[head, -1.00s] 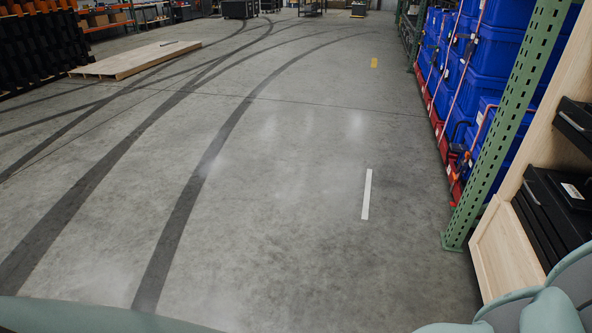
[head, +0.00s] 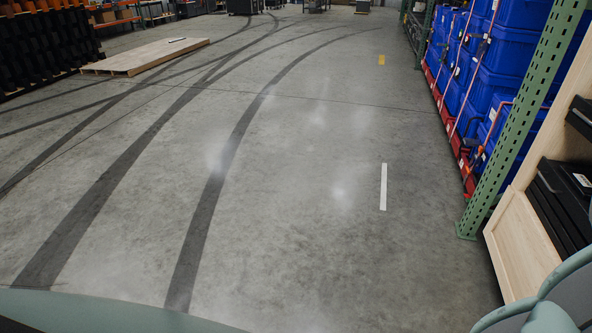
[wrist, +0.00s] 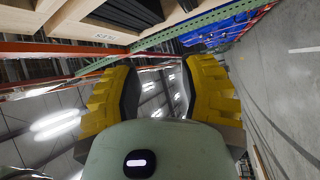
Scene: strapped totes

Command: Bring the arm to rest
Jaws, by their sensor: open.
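My gripper (wrist: 158,97) shows in the wrist view, with its two yellow and dark fingers apart and nothing between them. Through the gap I see the ceiling lights, so the gripper points away from the floor. In the head view my gripper is out of sight. Part of my own pale green arm (head: 548,312) shows at the bottom right corner of the head view.
Blue totes (head: 496,68) on red bases (head: 467,172) line the right side behind a green rack post (head: 520,115). A wooden shelf with black bins (head: 565,210) stands close at the right. A wooden pallet (head: 145,56) lies at the far left. The middle floor is clear.

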